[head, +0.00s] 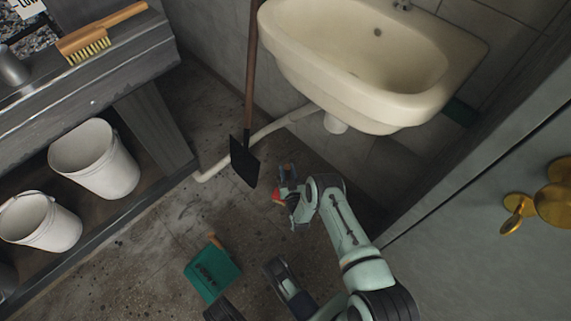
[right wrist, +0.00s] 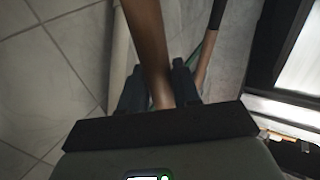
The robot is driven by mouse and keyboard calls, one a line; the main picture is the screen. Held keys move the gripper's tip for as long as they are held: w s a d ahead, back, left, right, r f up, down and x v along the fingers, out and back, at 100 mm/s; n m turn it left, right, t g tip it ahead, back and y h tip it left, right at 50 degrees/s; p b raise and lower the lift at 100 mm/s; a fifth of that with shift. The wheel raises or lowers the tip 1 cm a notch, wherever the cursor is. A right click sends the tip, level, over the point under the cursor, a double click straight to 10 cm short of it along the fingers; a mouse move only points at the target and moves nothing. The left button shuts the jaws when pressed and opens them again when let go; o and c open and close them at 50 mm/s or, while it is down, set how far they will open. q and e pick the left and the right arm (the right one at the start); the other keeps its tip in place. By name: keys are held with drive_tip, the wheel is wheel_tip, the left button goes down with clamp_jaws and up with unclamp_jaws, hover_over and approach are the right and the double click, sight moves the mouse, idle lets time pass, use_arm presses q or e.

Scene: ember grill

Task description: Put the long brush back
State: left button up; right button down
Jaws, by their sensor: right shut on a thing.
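My right gripper (head: 286,180) is low in front of the sink, above the floor. In the right wrist view it is shut on a brown wooden handle (right wrist: 147,45), which I take to be the long brush's. The handle runs up and out of that view, and its brush head does not show. In the head view a small red-orange piece (head: 278,196) shows at the gripper, but the rest of the held thing cannot be made out. A wooden-handled brush with yellow bristles (head: 84,43) lies on the bench at the upper left.
A black-bladed tool with a long brown shaft (head: 245,163) leans by the sink (head: 350,65), left of my gripper. A green dustpan (head: 212,272) lies on the floor. White buckets (head: 97,160) stand under the bench (head: 130,50). A door with brass handles (head: 555,195) is at right.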

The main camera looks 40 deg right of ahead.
drive_tip(key=shift+f, duration=0.1)
idle(0.3)
drive_tip(key=shift+s+f, duration=0.1)
drive_tip(key=shift+f, duration=0.05)
drive_tip(key=c, duration=0.8)
unclamp_jaws()
